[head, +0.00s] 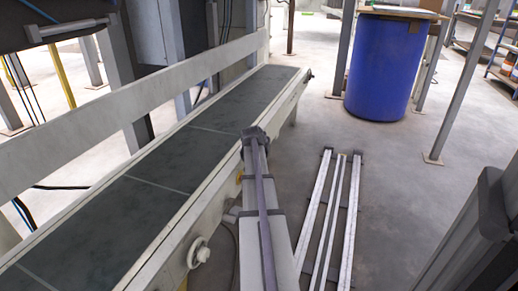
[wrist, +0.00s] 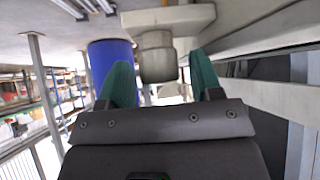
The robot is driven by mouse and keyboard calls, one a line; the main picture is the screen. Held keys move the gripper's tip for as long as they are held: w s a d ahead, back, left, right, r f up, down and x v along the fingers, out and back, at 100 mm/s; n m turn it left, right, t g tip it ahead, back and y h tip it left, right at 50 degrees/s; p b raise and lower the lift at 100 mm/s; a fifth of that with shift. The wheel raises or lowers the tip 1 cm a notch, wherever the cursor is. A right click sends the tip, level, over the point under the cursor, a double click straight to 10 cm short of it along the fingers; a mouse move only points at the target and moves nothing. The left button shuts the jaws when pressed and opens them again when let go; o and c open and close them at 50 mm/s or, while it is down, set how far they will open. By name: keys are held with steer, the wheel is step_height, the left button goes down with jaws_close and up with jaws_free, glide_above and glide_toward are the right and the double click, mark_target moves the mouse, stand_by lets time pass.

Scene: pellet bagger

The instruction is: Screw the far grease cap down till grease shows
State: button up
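A beige, round, stepped grease cap (wrist: 158,62) sits on a bearing housing (wrist: 168,18) in the wrist view. My gripper (wrist: 159,63) has its two green fingers on either side of this cap, with a visible gap on each side, so it looks open. I cannot tell how deep the fingers reach around the cap. No grease shows on it. In the head view my arm hides this cap and the fingers. Another pale round cap (head: 198,252) stands out from the near part of the conveyor's side, clear of my arm.
The conveyor (head: 165,178) with its dark belt runs along the left. A pale guard rail (head: 110,103) lies beyond it.

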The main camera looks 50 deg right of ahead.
steer(key=shift+r, duration=0.1)
steer(key=p+v, duration=0.7)
steer(key=v, duration=0.3)
steer(key=shift+a+r+p, duration=0.2)
steer(key=shift+a+p, duration=0.1)
steer(key=shift+s, duration=0.1)
steer(key=a+n+g+y+p, duration=0.1)
steer(key=a+n+y, duration=0.1)
steer(key=a, duration=0.6)
steer(key=a+f+n+g+y, duration=0.1)
steer(key=a+n+y, duration=0.1)
steer(key=a, duration=0.7)
steer(key=s+a+f+n+y+p, duration=0.1)
steer(key=a+n+y, duration=0.1)
steer(key=a, duration=0.7)
steer(key=shift+s+g+p, duration=0.15)
steer(key=shift+g+p, duration=0.2)
steer(key=shift+g, duration=0.05)
steer(key=s+a+r+n+g+y+p, duration=0.1)
steer(key=a+r+n+p, duration=0.15)
steer(key=a, duration=1.05)
steer(key=a+r+n+y+p, duration=0.1)
steer(key=a+n, duration=0.3)
steer(key=a, duration=0.9)
step_height(320, 180, up, 37)
steer(key=p, duration=3.7)
steer(key=shift+p, duration=0.3)
